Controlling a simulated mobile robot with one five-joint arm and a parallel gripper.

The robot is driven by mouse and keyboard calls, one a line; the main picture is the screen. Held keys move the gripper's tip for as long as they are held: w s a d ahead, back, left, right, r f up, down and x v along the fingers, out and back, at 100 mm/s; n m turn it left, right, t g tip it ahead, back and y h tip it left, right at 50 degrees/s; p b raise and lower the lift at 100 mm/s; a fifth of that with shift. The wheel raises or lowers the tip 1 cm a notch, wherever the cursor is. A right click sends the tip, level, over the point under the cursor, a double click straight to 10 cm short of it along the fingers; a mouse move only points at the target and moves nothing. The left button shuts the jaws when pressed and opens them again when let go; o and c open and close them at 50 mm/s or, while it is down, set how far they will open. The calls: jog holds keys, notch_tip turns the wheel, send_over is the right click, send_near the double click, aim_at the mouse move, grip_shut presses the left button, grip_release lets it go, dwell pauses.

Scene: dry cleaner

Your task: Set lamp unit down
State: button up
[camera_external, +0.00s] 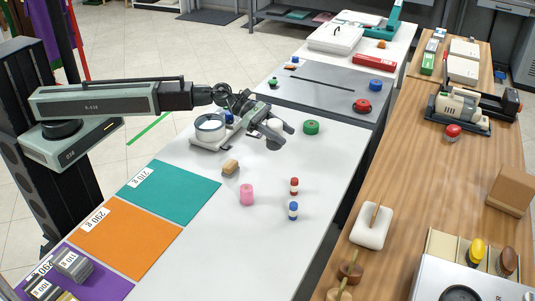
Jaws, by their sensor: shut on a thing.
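My gripper (280,134) reaches in from the left over the far part of the white table. It is shut on a small pale thing (276,125), seen between its fingers and taken to be the lamp unit. The fingers hide much of it, and I cannot tell whether it touches the table.
A balance with a round glass ring (209,128) stands left of my gripper. A green spool (311,127), wooden block (230,167), pink spool (246,195) and two small bottles stand nearby. Teal (170,191), orange (125,237) and purple mats lie at left.

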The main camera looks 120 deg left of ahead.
jog(key=f+b, duration=0.3)
jog(key=a+f+b, duration=0.1)
jog(key=f+b, duration=0.3)
jog(key=s+a+f+b, duration=0.1)
jog(key=f+b, duration=0.2)
jog(key=shift+a+f, duration=0.15)
jog(key=shift+f, duration=0.1)
jog(key=shift+r, duration=0.25)
jog(key=shift+f, duration=0.2)
jog(key=o, duration=1.5)
jog(key=shift+c, duration=0.2)
jog(key=shift+r, duration=0.1)
